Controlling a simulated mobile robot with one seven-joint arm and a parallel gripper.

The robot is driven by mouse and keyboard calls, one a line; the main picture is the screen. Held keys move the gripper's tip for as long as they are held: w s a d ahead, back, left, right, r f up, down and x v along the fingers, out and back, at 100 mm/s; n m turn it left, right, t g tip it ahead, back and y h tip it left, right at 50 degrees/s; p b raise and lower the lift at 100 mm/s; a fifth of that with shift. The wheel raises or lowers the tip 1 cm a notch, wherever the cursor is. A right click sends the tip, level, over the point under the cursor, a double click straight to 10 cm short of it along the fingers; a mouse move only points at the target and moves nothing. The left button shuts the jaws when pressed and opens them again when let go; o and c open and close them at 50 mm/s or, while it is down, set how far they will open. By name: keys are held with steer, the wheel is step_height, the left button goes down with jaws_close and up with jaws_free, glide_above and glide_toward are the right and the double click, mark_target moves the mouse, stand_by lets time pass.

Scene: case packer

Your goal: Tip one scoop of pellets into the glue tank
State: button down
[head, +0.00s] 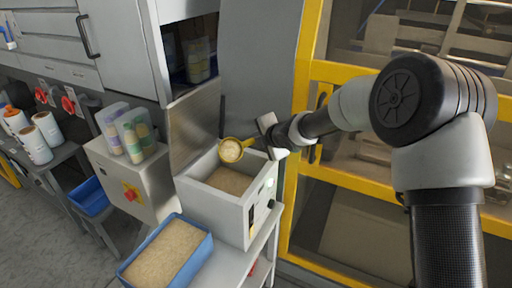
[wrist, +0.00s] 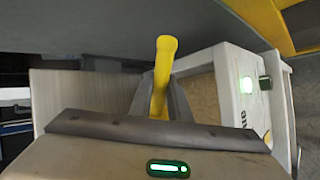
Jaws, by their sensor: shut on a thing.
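The yellow scoop (head: 231,150) is held over the glue tank (head: 233,212) in the head view. Its bowl faces the camera and looks filled with pale pellets. The tank is a light box with its top open and tan pellets inside. My gripper (head: 262,138) is at the tank's back right corner, above the rim, shut on the scoop's handle. In the wrist view, the yellow handle (wrist: 163,75) stands between the fingers of my gripper (wrist: 160,100); the bowl is hidden there. The tank's white wall also shows at right (wrist: 228,85).
A blue bin (head: 207,243) full of pellets stands in front of the tank. A raised metal lid (head: 193,125) stands behind the tank's left side. A control box with a red knob (head: 131,192) is at left. A yellow-framed guard (head: 301,100) is close on the right.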

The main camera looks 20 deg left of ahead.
steer(key=shift+s+d+f+t+y+b, duration=0.1)
steer(key=shift+f+t+y+b, duration=0.45)
steer(key=shift+b, duration=3.2)
steer(key=shift+s+d+f+t+y+b, duration=0.15)
steer(key=shift+t+y+b, duration=0.65)
steer(key=shift+b, duration=2.95)
steer(key=y+b, duration=0.1)
steer(key=b, duration=0.4)
steer(key=t+y+b, duration=0.1)
steer(key=b, duration=0.4)
steer(key=shift+w+f+n+y, duration=0.15)
steer(key=shift+f+n+y, duration=0.05)
steer(key=shift+n+y, duration=0.15)
steer(key=shift+a+t+y, duration=0.1)
steer(key=shift+t+y, duration=0.15)
steer(key=shift+y, duration=0.65)
steer(key=y, duration=0.1)
steer(key=t+y, duration=0.1)
steer(key=shift+d+n+y, duration=0.2)
steer(key=shift+n+y, duration=0.05)
steer(key=shift+y, duration=0.15)
